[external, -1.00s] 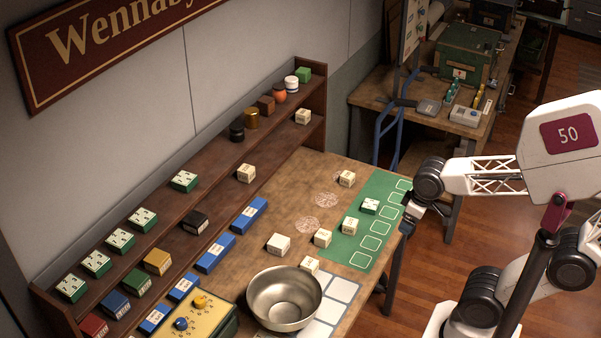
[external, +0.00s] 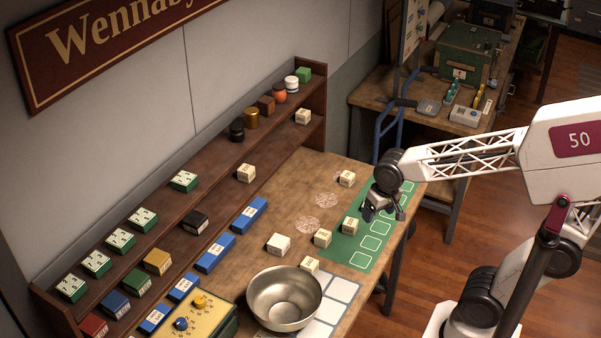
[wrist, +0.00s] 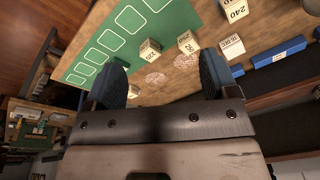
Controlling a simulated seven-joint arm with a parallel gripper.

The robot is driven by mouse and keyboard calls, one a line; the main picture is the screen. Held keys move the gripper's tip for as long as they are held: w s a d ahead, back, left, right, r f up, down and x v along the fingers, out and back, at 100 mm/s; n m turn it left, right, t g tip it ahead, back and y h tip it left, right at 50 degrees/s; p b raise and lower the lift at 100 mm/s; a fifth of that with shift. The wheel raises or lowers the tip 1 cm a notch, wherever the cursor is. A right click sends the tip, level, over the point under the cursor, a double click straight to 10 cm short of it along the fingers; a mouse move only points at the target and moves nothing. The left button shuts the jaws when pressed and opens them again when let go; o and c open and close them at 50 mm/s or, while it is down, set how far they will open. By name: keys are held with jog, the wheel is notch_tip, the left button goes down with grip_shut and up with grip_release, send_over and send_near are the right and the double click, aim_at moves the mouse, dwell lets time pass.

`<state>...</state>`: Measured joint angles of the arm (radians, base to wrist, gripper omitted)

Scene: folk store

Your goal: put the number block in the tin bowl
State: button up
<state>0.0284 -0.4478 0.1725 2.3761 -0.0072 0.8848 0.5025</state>
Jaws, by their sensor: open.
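Several cream blocks with dark print stand on the table. One printed 240 (wrist: 235,10) is at the top of the wrist view, and one with a date-like label (wrist: 231,46) is below it. In the external view, blocks stand beside the bowl (external: 309,265), left of the mat (external: 278,245), at the mat's edge (external: 322,238) and on it (external: 350,226). Their print is too small there. The tin bowl (external: 284,298) is at the table's near end and looks empty. My gripper (external: 385,214) is open and empty above the green mat; its fingers (wrist: 160,80) show apart in the wrist view.
The green mat (external: 352,257) has outlined squares. Another cream block (external: 347,178) stands behind my gripper. A dark shelf (external: 172,210) with blocks and jars lines the wall. A yellow box with knobs (external: 200,318) is left of the bowl. Bare table lies around the pale round prints.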

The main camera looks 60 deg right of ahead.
jog(key=w+d+f+m, duration=0.1)
jog(key=w+f+m, duration=0.4)
jog(key=w, duration=0.4)
jog(key=m+g, duration=0.2)
jog(key=m, duration=0.5)
send_over(323, 234)
notch_tip(323, 234, down, 10)
jog(key=shift+w+d+r, duration=0.1)
jog(key=shift+d+r, duration=0.05)
jog(key=shift+r, duration=0.05)
jog(key=shift+f, duration=0.1)
jog(key=shift+f, duration=1.2)
jog(key=shift+f, duration=0.1)
jog(key=shift+f, duration=2.5)
jog(key=c, duration=1.1)
